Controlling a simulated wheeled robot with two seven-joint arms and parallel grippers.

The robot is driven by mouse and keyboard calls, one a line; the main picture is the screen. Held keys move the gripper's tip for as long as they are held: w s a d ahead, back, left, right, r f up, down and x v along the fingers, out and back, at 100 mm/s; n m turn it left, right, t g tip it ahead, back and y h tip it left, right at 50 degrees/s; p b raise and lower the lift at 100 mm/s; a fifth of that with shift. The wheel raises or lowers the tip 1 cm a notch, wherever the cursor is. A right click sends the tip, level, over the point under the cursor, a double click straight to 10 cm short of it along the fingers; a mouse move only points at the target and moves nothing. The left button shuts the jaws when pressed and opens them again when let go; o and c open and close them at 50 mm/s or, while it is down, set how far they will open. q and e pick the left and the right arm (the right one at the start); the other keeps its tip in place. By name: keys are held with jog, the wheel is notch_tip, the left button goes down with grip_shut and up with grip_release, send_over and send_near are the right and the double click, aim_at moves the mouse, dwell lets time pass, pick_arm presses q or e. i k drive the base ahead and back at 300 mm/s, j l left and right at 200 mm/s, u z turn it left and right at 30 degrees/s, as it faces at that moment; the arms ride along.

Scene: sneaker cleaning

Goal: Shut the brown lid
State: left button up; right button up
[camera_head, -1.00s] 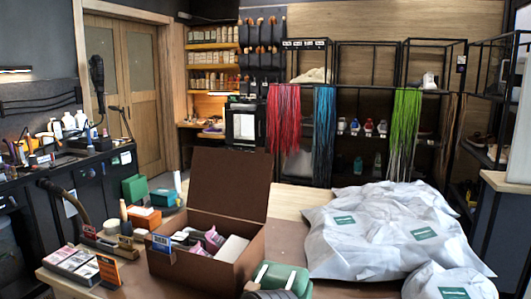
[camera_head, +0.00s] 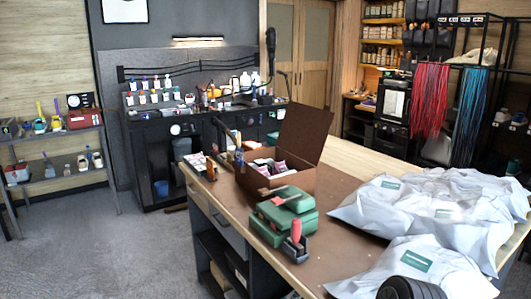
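The brown lid (camera_head: 305,132) stands up, tilted back, at the rear of the brown box (camera_head: 292,187) in the head view. The box is open on the workbench. Inside lie pink, white and grey items, partly hidden by the front wall. Neither of my grippers shows in this view.
A brown mat (camera_head: 335,228) covers the bench top. Green cases (camera_head: 283,215) and a dark tool with a red handle stand before the box. White sacks (camera_head: 425,205) fill the right side. A black ribbed thing (camera_head: 408,288) is at the bottom. Grey floor (camera_head: 110,260) is clear at left.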

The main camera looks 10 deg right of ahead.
aim_at(304, 131)
jog(key=k+l, duration=0.1)
jog(key=l, duration=0.3)
jog(key=l+u, duration=0.1)
jog(key=l, duration=0.25)
jog(key=k+l, duration=0.15)
jog(key=l, duration=0.25)
jog(key=k+l+u, duration=0.1)
jog(key=l, duration=0.25)
jog(key=k+l, duration=0.15)
jog(key=l, duration=0.9)
jog(key=i+l+u, duration=0.1)
jog(key=l, duration=0.65)
